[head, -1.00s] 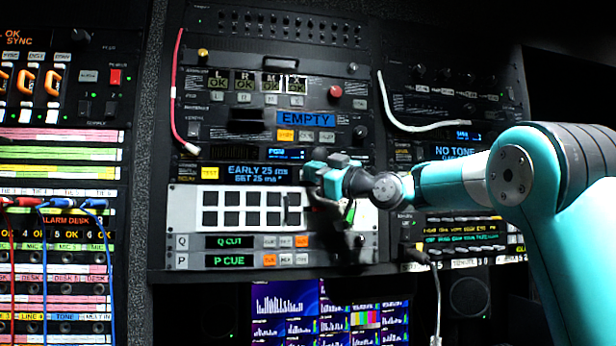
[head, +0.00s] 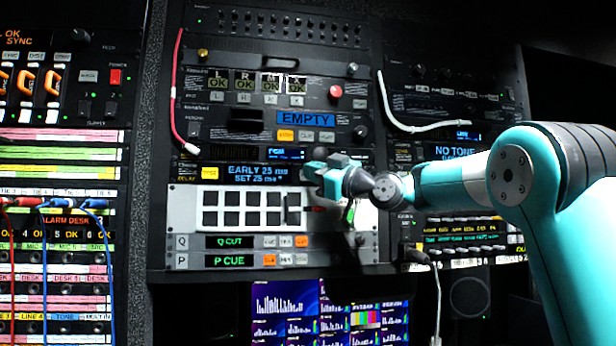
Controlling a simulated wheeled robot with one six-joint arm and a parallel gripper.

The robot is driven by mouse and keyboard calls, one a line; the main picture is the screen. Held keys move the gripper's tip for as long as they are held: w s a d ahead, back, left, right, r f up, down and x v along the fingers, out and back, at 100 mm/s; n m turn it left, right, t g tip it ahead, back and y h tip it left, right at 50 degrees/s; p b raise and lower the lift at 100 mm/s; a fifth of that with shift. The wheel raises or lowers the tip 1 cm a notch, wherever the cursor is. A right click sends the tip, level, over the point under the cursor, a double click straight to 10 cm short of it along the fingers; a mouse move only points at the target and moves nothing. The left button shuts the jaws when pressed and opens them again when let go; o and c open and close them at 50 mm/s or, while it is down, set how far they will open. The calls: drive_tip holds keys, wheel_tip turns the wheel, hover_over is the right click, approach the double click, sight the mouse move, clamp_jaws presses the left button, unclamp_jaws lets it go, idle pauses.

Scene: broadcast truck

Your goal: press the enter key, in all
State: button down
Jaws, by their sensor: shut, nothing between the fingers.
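A small yellow-orange key (head: 286,135) sits below the blue EMPTY display (head: 305,119) on the centre rack; its tiny lettering appears to read ENTER. My gripper (head: 316,171) is shut and empty. In the picture it is below and to the right of the yellow-orange key, in front of the lower rack units. It does not overlap the key. The gripper's depth from the panel is hard to judge, and its fingertips are small and partly merge with the dark panel.
A yellow TEST key (head: 209,172) is beside the EARLY 25 ms display (head: 252,174). A white panel of black keys (head: 252,209) lies below. A red cable (head: 174,90) and a white cable (head: 400,115) hang beside the unit.

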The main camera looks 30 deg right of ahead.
drive_tip(key=shift+w, duration=0.2)
drive_tip(key=shift+w+d, duration=0.1)
drive_tip(key=shift+w, duration=0.1)
drive_tip(key=shift+w+d+r, duration=0.2)
drive_tip(key=shift+r, duration=0.05)
idle(1.4)
